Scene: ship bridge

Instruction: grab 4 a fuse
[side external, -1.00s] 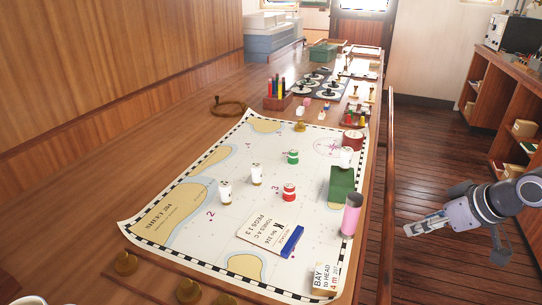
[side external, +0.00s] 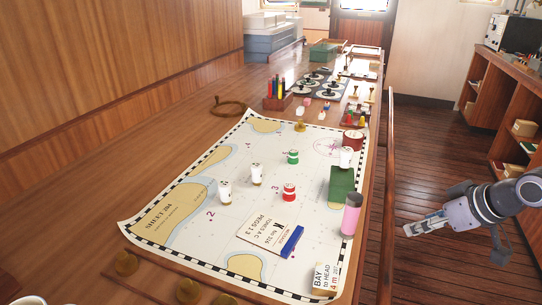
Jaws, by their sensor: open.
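My gripper (side external: 426,226) is at the right of the side external view, over the wooden floor, apart from the chart table's edge. It is open, and nothing shows between its fingers. I cannot pick out a fuse for certain. A pink cylinder with a dark top (side external: 351,214) stands at the chart's right edge.
A rack of coloured sticks (side external: 277,95) stands behind. A rail (side external: 388,200) runs along the table's right side. Shelves (side external: 490,105) stand at the far right.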

